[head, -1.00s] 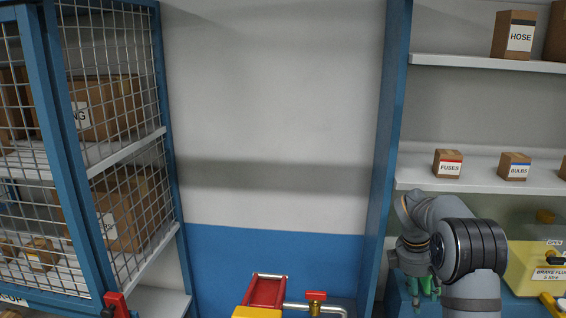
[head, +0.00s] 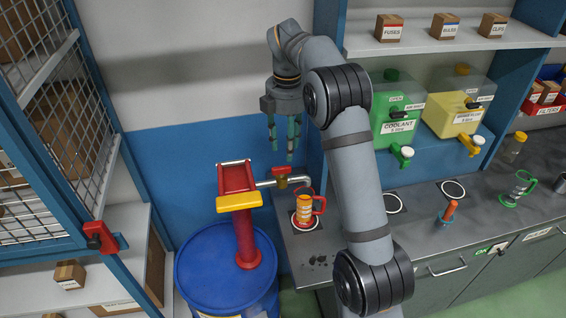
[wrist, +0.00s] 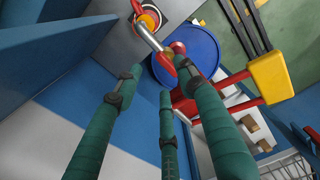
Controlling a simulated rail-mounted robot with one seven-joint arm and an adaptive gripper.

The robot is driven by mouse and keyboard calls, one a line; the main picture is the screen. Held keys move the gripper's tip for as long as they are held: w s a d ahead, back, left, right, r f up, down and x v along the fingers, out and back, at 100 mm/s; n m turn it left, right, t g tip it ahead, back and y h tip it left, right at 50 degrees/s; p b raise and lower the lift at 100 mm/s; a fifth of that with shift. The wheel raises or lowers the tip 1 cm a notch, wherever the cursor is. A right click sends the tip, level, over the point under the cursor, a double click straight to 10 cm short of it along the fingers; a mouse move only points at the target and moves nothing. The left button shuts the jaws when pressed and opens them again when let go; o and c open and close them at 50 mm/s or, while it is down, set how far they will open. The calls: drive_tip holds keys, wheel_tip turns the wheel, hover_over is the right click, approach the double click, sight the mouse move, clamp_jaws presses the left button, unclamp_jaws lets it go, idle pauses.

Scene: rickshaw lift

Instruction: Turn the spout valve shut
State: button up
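The spout valve (head: 281,177) has a red handle lying roughly along the silver spout pipe (head: 299,179). The pipe runs from a red hand pump (head: 244,228) on a blue drum (head: 212,262). An orange jug (head: 304,211) stands on a ringed spot under the spout end. My gripper (head: 287,150) points down just above the valve, its green fingers spread, nothing between them. In the wrist view, my gripper (wrist: 160,77) has its fingers apart, and the red valve handle (wrist: 178,48) shows partly behind the right finger. I see no contact with the valve.
The yellow-ended pump lever (head: 240,202) juts out left of the valve. A green coolant tank (head: 396,112) and a yellow fluid tank (head: 455,112) stand right of my arm. A wire cage (head: 62,110) is at left. The grey counter (head: 420,240) holds a few small items.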

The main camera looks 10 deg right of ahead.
sight(283, 166)
drive_tip(key=f, duration=0.2)
drive_tip(key=a+f, duration=0.1)
drive_tip(key=f, duration=0.2)
drive_tip(key=shift+s+a+f, duration=0.1)
drive_tip(key=shift+f, duration=0.65)
drive_tip(key=shift+c, duration=0.7)
drive_tip(key=shift+c, duration=1.3)
clamp_jaws()
